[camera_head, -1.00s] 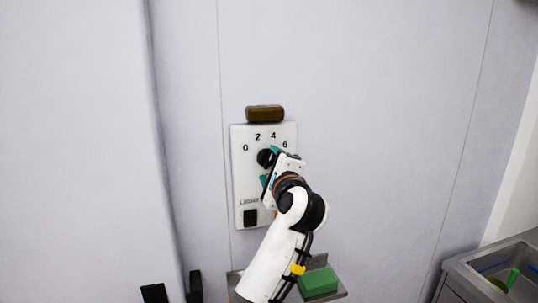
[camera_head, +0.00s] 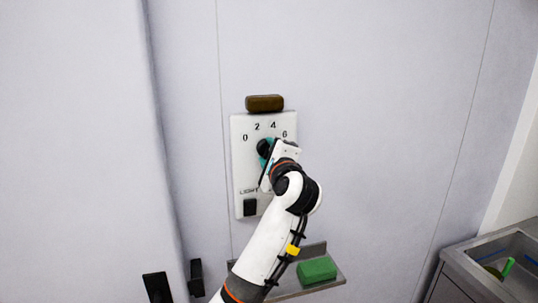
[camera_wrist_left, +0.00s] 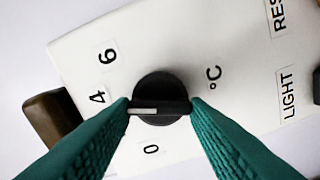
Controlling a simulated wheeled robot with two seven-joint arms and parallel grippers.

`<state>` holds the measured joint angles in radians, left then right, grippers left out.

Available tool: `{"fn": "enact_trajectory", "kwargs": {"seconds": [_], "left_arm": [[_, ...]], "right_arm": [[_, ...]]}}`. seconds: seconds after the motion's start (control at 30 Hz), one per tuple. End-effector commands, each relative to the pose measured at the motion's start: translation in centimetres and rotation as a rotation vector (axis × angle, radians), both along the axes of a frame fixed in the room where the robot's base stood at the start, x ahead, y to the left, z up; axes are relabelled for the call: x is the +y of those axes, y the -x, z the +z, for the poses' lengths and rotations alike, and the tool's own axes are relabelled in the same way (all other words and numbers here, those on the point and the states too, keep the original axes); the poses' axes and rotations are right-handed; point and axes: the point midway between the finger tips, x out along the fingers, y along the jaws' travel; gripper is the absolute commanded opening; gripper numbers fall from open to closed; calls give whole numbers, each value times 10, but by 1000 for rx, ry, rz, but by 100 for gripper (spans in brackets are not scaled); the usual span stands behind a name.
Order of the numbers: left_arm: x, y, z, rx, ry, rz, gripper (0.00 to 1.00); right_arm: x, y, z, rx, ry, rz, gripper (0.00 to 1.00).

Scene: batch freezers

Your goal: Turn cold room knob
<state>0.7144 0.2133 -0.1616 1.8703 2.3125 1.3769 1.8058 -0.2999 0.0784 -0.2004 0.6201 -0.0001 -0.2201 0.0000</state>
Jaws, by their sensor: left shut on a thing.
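The black knob (camera_head: 263,147) sits on a white wall panel (camera_head: 239,170) marked 0, 2, 4 and 6. In the left wrist view the round knob (camera_wrist_left: 160,85) has a raised grip bar with a white line on its left half, pointing left in that picture, just below the 4. The 2 is hidden there, seemingly behind a finger. My left gripper (camera_head: 268,152) is at the panel. Its teal fingers (camera_wrist_left: 158,108) are shut on the two ends of the grip bar. My right gripper is not in view.
A brown block (camera_head: 264,103) sits at the panel's top edge. A black light switch (camera_head: 250,207) is low on the panel. Below, a metal shelf (camera_head: 336,283) holds a green sponge (camera_head: 317,269). A sink (camera_head: 515,250) stands at the right. The wall around the panel is clear.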

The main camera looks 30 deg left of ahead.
Motion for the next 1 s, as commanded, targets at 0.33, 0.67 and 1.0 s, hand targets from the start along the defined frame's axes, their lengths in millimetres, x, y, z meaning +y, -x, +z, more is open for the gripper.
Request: {"fn": "enact_trajectory", "kwargs": {"seconds": [0.33,0.67,1.0], "left_arm": [[-1,-1,-6,126,-100,-2,19],[-1,-1,-2,333,-277,-1,19],[-1,-2,0,484,-407,-2,19]], "right_arm": [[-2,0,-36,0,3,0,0],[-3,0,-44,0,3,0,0],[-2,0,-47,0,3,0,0]]}}
